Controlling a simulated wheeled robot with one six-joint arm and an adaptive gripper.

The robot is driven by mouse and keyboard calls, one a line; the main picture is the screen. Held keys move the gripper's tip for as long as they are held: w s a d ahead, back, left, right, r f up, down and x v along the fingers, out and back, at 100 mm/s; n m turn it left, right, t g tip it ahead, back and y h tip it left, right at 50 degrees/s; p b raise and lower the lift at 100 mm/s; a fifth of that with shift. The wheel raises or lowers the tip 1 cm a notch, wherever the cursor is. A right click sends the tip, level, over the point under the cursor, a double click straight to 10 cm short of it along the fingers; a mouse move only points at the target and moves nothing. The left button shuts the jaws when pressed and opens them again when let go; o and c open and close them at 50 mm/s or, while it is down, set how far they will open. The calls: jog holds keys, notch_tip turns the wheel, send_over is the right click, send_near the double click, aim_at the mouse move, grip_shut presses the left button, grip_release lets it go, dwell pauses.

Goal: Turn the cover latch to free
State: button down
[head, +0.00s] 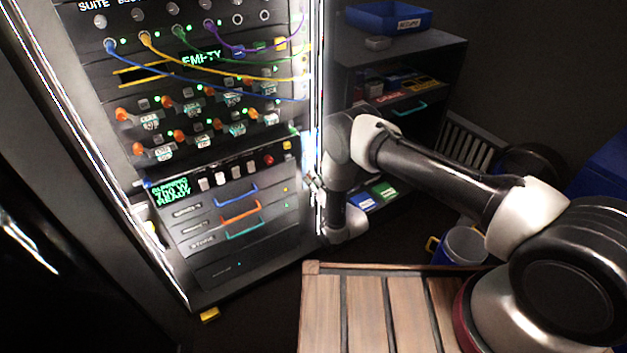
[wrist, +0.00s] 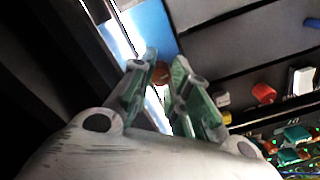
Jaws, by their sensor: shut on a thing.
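My gripper (wrist: 164,68) shows in the wrist view with its green-grey fingers closed around a small orange-brown piece, which I take to be the cover latch (wrist: 161,73). The fingers hide most of it, so its turn angle cannot be told. In the head view my gripper (head: 313,186) is at the right edge of the tall rack (head: 245,275), beside the lower panel. The latch cannot be made out there.
The rack front has cables, orange knobs and drawers with blue, orange and teal handles (head: 240,208). Dark shelves (head: 345,60) with a blue bin (head: 390,17) stand behind my arm. A slatted wooden bench (head: 365,310) and a bucket (head: 464,245) are at lower right.

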jog(key=shift+m, duration=0.5)
jog(key=c, duration=1.3)
grip_release()
jog(key=v, duration=1.2)
